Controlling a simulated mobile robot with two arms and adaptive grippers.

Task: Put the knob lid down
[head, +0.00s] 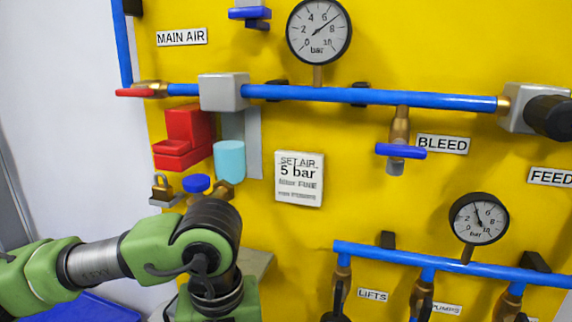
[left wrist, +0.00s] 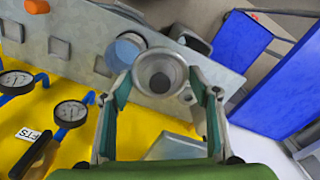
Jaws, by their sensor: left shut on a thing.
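In the left wrist view, the knob lid (left wrist: 160,72) is a round grey piece with a dark round centre. It sits between the tips of my left gripper (left wrist: 162,88), whose two fingers are closed on its sides. A grey panel or shelf lies behind it, with a round blue-and-grey part (left wrist: 125,50) just left of the lid. I cannot tell whether the lid touches the panel. In the head view my left arm comes in at the lower left; its gripper and the lid are out of sight there. My right gripper is not in view.
The yellow board (head: 300,220) carries blue pipes, an upper gauge (head: 318,30), a lower gauge (head: 479,218), and valves with handles. A red block (head: 185,140) and light-blue cup (head: 229,160) are near my left arm. Blue panels (left wrist: 285,90) stand at right in the wrist view.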

